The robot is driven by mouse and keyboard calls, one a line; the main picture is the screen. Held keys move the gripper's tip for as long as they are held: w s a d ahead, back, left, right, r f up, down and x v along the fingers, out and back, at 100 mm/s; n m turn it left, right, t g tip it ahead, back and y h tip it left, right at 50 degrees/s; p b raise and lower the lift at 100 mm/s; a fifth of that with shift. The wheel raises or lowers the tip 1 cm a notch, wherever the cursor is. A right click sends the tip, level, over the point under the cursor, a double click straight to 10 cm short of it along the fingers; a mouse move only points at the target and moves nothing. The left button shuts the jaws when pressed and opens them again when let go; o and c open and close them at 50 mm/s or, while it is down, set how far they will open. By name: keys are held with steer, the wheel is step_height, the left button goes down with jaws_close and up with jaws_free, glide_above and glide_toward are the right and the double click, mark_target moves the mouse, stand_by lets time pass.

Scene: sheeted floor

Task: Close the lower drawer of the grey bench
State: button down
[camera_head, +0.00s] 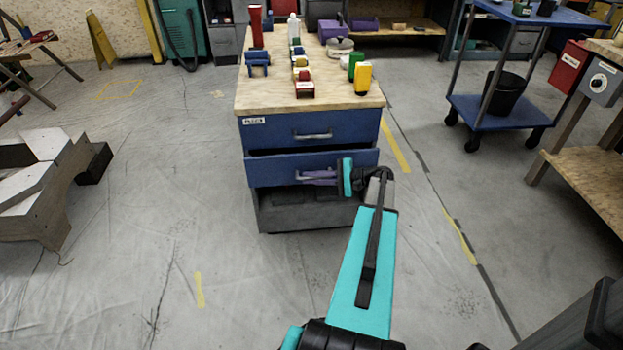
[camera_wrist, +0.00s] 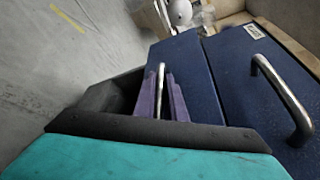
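The grey bench has a wooden top (camera_head: 330,102) and two blue drawers. The lower drawer (camera_head: 270,173) stands out a little, with a dark gap above its front; the upper drawer (camera_head: 275,133) looks shut. My gripper (camera_head: 306,177) reaches in from the right, its purple fingers at the lower drawer's handle. In the wrist view, the fingers (camera_wrist: 161,100) lie close on both sides of that metal handle (camera_wrist: 160,78) and look shut on it. The upper drawer's handle (camera_wrist: 282,97) is free at the right. Exact finger contact is hard to see.
Small items, including a red cup (camera_head: 256,27) and a yellow item (camera_head: 363,78), stand on the bench. A blue trolley (camera_head: 497,121) is at the right, with a wooden table (camera_head: 590,178) nearer. A wooden structure (camera_head: 38,195) lies at the left. Floor before the bench is clear.

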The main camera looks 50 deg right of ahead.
mark_target(315, 169)
steer(key=shift+w+d+p, duration=0.65)
steer(key=shift+w+d, duration=0.9)
steer(key=shift+w, duration=0.25)
steer(key=shift+r, duration=0.1)
steer(key=c, duration=1.8)
jaws_free()
steer(key=p+v, duration=0.2)
steer(key=v, duration=1.1)
steer(key=shift+s+d, duration=0.2)
steer(key=shift+s, duration=0.15)
